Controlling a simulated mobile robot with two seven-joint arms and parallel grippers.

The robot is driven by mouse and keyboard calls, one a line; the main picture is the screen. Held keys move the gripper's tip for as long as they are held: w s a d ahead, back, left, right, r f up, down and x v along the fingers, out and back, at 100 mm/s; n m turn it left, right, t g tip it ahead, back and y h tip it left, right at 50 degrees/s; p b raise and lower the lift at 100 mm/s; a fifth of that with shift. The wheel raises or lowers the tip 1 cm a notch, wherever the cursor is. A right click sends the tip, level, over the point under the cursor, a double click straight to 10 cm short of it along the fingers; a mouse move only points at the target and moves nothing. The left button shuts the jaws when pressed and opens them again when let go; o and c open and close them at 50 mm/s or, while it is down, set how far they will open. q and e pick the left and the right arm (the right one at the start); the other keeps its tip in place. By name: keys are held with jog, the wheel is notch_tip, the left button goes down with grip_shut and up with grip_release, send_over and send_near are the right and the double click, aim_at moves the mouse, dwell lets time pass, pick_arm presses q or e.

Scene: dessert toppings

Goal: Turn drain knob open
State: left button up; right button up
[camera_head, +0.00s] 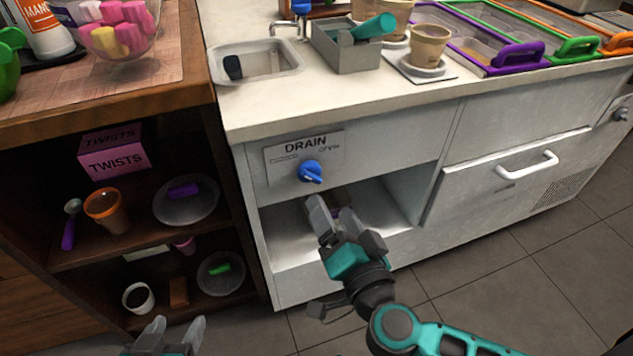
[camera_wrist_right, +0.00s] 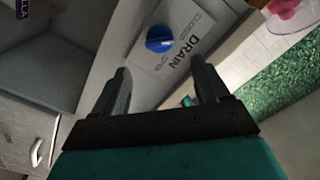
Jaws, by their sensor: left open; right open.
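The blue drain knob (camera_head: 312,171) sits on a plate labelled DRAIN (camera_head: 304,158) on the white counter's front, below the sink. Its pointer is turned toward the lower right in the head view. In the right wrist view the knob (camera_wrist_right: 160,38) shows beyond the fingers, left of the lettering. My right gripper (camera_head: 333,215) is open and empty, just below the knob and apart from it, in front of the open cubby. It also shows in the right wrist view (camera_wrist_right: 163,88). My left gripper (camera_head: 172,334) is open and empty at the bottom left, low by the wooden shelf.
The sink (camera_head: 258,64) is set in the white counter top above. A wooden shelf (camera_head: 130,240) with cups, plates and a pink TWISTS box (camera_head: 114,160) stands to the left. A drawer with a white handle (camera_head: 514,165) is to the right. The grey floor (camera_head: 480,285) is clear.

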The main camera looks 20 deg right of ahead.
aim_at(315, 178)
jog(key=w+b, duration=0.1)
jog(key=w, duration=0.6)
jog(key=shift+w+a, duration=0.15)
jog(key=shift+w, duration=0.1)
jog(key=shift+w+b, duration=0.35)
jog(key=shift+w, duration=0.25)
jog(key=shift+c, duration=0.3)
jog(key=c, duration=1)
